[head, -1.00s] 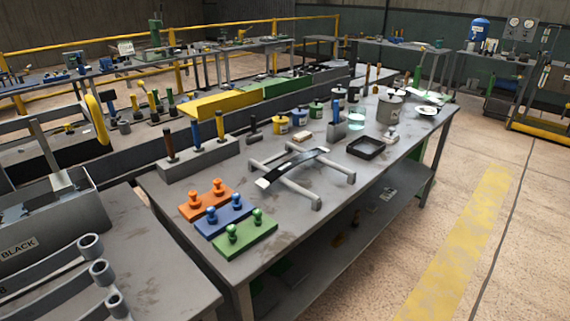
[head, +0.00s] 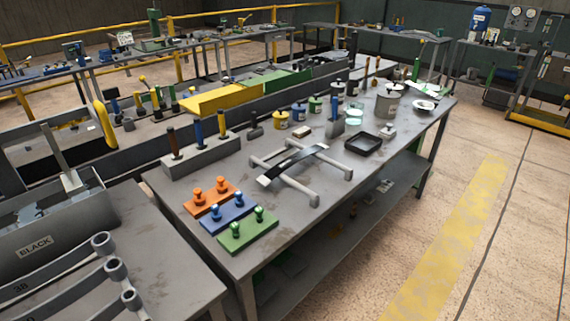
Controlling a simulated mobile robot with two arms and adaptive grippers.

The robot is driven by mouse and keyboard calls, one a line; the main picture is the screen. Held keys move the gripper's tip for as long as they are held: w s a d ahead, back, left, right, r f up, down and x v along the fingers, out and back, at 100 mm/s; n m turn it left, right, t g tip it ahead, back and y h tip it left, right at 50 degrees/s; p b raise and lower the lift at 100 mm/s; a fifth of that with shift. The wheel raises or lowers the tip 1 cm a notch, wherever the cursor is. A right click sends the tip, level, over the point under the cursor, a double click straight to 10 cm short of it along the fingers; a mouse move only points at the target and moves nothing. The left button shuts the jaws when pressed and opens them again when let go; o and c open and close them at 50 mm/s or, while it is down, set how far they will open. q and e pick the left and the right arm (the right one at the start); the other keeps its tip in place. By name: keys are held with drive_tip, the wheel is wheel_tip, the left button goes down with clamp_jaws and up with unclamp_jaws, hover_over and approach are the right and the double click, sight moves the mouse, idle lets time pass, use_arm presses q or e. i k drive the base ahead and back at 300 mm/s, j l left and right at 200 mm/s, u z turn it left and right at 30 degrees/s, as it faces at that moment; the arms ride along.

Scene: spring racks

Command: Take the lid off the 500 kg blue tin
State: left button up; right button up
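A small blue tin (head: 299,113) stands upright on the long grey workbench (head: 225,262), in a row between a yellow tin (head: 281,120) and a green tin (head: 315,105). Its label is too small to read, so I cannot confirm 500 kg. A lid seems to sit on it, but the detail is too small to be sure. Neither of my grippers is in view.
In front stand a rack with a dark leaf spring (head: 292,165), a black tray (head: 370,145) and coloured peg plates (head: 228,216). A block with upright tools (head: 200,158) is at the left. A clear floor aisle (head: 470,220) runs along the right.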

sight(298, 106)
drive_tip(key=i+l+u, duration=0.15)
drive_tip(key=l, duration=0.25)
drive_tip(key=i+l+u, duration=0.1)
drive_tip(key=i+l, duration=0.2)
drive_tip(key=i+l+u, duration=0.15)
drive_tip(key=l, duration=0.4)
drive_tip(key=i+l+u, duration=0.1)
drive_tip(key=i+l, duration=0.15)
drive_tip(key=l, duration=0.2)
drive_tip(key=i+l+u, duration=0.15)
drive_tip(key=l, duration=0.35)
drive_tip(key=i+l+u, duration=0.1)
drive_tip(key=l, duration=0.4)
drive_tip(key=i+l+u, duration=0.15)
drive_tip(key=l, duration=0.35)
drive_tip(key=i+l+u, duration=0.1)
drive_tip(key=l, duration=0.4)
